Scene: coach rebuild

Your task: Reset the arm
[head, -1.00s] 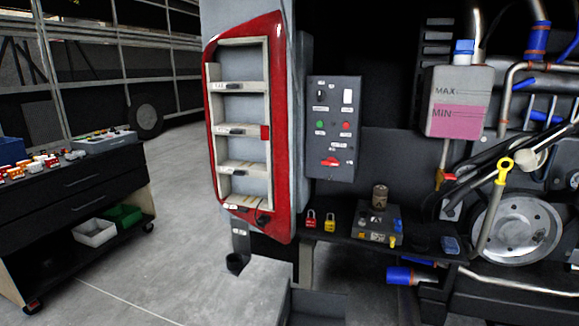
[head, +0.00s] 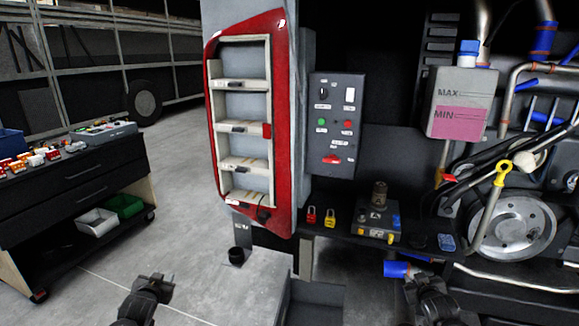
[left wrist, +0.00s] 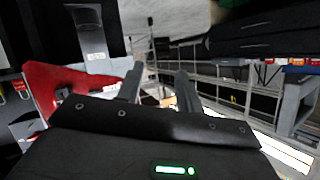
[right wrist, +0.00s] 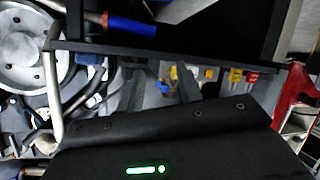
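My left gripper (head: 155,282) is low at the left of the head view, over the grey floor between the black workbench and the red-framed panel. In the left wrist view its two fingers (left wrist: 159,85) stand apart with nothing between them. My right gripper (head: 427,284) is low at the right of the head view, in front of the shelf and below the engine parts. In the right wrist view its two fingers (right wrist: 159,85) stand apart and hold nothing; the shelf items show beyond them.
A red-framed panel (head: 284,130) and a grey switch box (head: 345,92) stand mid-view. A red padlock (head: 311,217), a yellow padlock (head: 330,218) and a grey device (head: 377,226) sit on the shelf. A reservoir (head: 461,90) and pulley (head: 515,228) are right. The workbench (head: 80,185) is left.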

